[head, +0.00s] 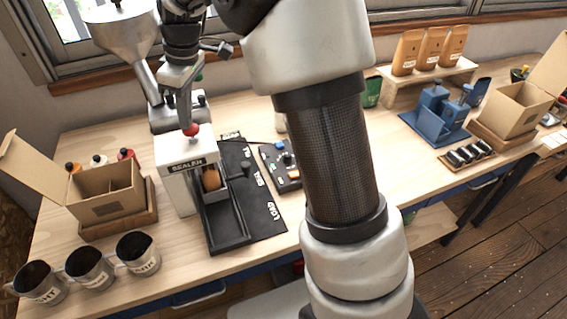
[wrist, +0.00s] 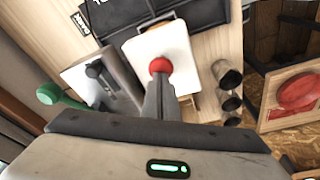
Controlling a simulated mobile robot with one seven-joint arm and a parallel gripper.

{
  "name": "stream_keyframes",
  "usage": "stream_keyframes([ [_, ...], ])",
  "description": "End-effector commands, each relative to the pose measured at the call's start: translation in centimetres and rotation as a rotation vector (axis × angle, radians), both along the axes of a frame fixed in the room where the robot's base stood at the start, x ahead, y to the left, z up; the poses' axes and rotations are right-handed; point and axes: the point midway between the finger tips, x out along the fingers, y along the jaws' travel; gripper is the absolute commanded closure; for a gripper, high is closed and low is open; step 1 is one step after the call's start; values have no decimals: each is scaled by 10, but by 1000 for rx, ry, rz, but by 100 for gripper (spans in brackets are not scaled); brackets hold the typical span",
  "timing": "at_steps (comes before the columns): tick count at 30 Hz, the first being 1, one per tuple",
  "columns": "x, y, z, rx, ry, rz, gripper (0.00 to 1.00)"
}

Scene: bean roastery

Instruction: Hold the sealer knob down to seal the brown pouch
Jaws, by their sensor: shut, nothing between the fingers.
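The white sealer (head: 178,163) stands at the left of the bench, with a red knob (head: 191,130) on its top. The brown pouch (head: 211,180) sits upright in the sealer's front opening, at the back of a black tray channel. My gripper (head: 188,122) points down over the red knob with its fingers shut and empty. In the wrist view, the shut fingers (wrist: 160,84) end right at the red knob (wrist: 160,66). I cannot tell whether they touch it or how far down it is.
A black labelled mat (head: 262,215) lies beside the sealer, with a control box (head: 281,166) to its right. An open cardboard box (head: 105,195) and three cups (head: 90,268) stand at left. A metal funnel (head: 121,38) stands behind. Bench right of the control box is partly clear.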

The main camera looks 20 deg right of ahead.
Motion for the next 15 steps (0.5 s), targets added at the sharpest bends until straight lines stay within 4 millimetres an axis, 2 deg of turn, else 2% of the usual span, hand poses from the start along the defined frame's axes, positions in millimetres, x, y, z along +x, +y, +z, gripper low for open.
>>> stream_keyframes([
  [3, 0, 0, 16, 0, 0, 0, 100],
  [15, 0, 0, 49, 0, -2, -1, 100],
])
